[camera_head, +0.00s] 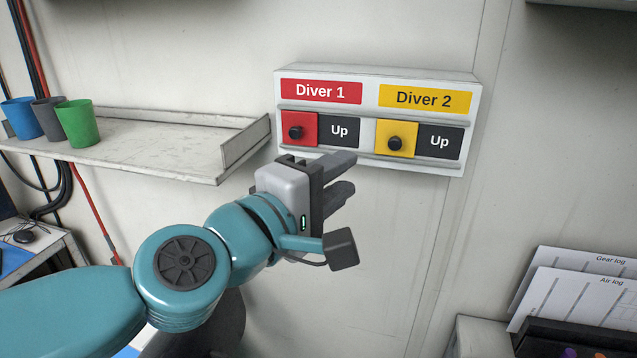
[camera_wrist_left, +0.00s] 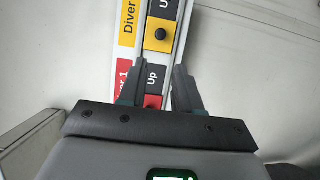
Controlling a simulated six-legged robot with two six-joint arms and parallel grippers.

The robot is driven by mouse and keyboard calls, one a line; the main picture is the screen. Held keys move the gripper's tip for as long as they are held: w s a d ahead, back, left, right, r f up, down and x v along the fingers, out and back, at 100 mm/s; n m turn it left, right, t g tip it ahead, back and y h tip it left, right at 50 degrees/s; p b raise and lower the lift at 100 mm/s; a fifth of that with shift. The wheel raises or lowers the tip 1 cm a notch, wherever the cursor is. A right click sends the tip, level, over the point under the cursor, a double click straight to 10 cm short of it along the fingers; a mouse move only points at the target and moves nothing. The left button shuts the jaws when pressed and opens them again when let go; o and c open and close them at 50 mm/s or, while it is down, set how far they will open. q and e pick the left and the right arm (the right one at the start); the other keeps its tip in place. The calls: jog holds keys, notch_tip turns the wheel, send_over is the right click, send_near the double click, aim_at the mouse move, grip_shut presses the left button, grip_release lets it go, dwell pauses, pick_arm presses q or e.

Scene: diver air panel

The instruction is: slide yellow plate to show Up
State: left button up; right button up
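The yellow plate (camera_head: 407,128) with a black knob (camera_head: 395,143) sits at the left end of its slot under the "Diver 2" label (camera_head: 424,97). The dark "Up" field (camera_head: 440,141) shows to its right. The plate also shows in the left wrist view (camera_wrist_left: 155,47), ahead of the fingers. My left gripper (camera_head: 349,174) is in front of the panel's lower edge, below and left of the yellow plate. Its fingers are apart with nothing held, as the left wrist view (camera_wrist_left: 161,68) shows. My right gripper is in neither view.
The red plate (camera_head: 308,121) under "Diver 1" (camera_head: 321,91) also sits left, with "Up" (camera_head: 339,131) beside it. A shelf (camera_head: 150,150) with blue, grey and green cups stands left. Log sheets (camera_head: 575,300) are at lower right. The wall right of the panel is clear.

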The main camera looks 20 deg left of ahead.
pick_arm(q)
jog(key=v, duration=0.3)
jog(key=shift+s+a+p, duration=0.2)
jog(key=shift+s+p, duration=0.05)
jog(key=shift+p, duration=0.05)
